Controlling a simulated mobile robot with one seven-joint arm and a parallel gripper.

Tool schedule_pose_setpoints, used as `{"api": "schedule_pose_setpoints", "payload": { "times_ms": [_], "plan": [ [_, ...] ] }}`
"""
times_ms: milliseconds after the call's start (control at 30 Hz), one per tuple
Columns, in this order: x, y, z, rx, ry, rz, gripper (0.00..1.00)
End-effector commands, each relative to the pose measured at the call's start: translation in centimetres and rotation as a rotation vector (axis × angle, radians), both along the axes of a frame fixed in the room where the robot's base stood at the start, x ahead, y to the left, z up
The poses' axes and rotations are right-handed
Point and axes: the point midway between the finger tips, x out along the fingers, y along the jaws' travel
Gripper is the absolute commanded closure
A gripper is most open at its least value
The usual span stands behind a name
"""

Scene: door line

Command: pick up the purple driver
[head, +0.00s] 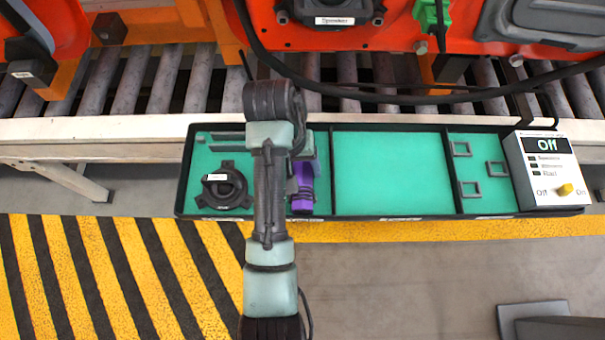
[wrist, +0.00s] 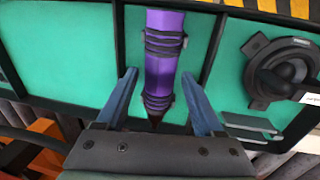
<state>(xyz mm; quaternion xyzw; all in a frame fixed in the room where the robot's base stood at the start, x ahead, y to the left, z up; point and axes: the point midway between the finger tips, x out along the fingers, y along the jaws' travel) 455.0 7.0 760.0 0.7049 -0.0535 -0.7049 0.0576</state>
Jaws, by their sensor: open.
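In the wrist view the purple driver (wrist: 161,65) has dark bands and lies lengthwise, pointing toward my gripper. My gripper (wrist: 162,90) is open, with one blue finger on each side of the driver's lower part. The driver sits between the fingers with gaps on both sides. In the head view my gripper is mostly hidden by my arm.
The middle compartment is empty; the right one holds small grey square frames (head: 469,188). A white switch box (head: 548,170) reading "Off" stands at the right end. Conveyor rollers (head: 165,78) run behind.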

Motion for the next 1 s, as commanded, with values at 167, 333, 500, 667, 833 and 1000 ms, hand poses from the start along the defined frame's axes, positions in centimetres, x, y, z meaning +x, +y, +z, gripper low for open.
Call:
{"api": "schedule_pose_setpoints", "payload": {
  "times_ms": [167,333,500,667,833,1000],
  "plan": [
    [0.1,-0.3,-2.6,0.0,0.002,0.0,0.31],
    [0.1,-0.4,-3.0,0.0,0.0,-0.001,0.31],
    [0.1,-0.4,-3.0,0.0,0.0,-0.001,0.36],
    [0.2,-0.4,-3.0,0.0,-0.001,-0.001,0.65],
    [0.2,-0.4,-3.0,0.0,-0.001,-0.001,0.96],
    [0.2,-0.4,-3.0,0.0,-0.001,-0.001,1.0]
  ]
}}
